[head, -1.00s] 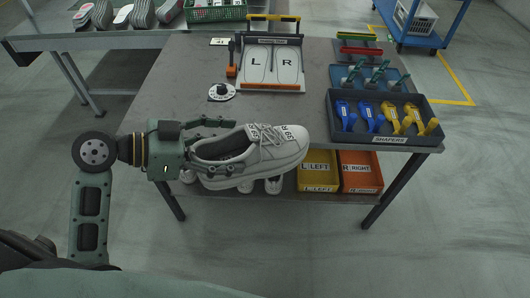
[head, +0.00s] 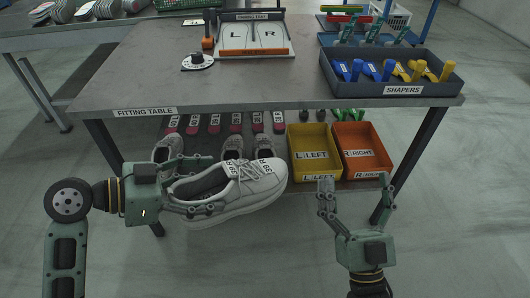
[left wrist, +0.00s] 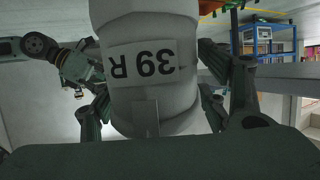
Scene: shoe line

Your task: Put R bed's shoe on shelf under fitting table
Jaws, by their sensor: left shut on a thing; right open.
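My left gripper (head: 190,187) is shut on a white-grey lace-up shoe (head: 240,198), held level in front of the shelf under the fitting table (head: 250,96). In the left wrist view the shoe (left wrist: 153,65) fills the middle, with a "39 R" label upside down between the fingers. The lower shelf (head: 305,189) shows partly behind the shoe. Several grey shoes (head: 168,149) stand on it at the left and middle. The R bed (head: 262,38) on the table top is empty. My right gripper (head: 357,195) is open and empty in front of the orange bin.
A yellow "L LEFT" bin (head: 311,139) and an orange "R RIGHT" bin (head: 362,141) stand on the shelf's right side. Red-tagged items line the shelf's back. The shapers tray (head: 403,88) sits at the table's right front. Table legs (head: 411,155) flank the opening.

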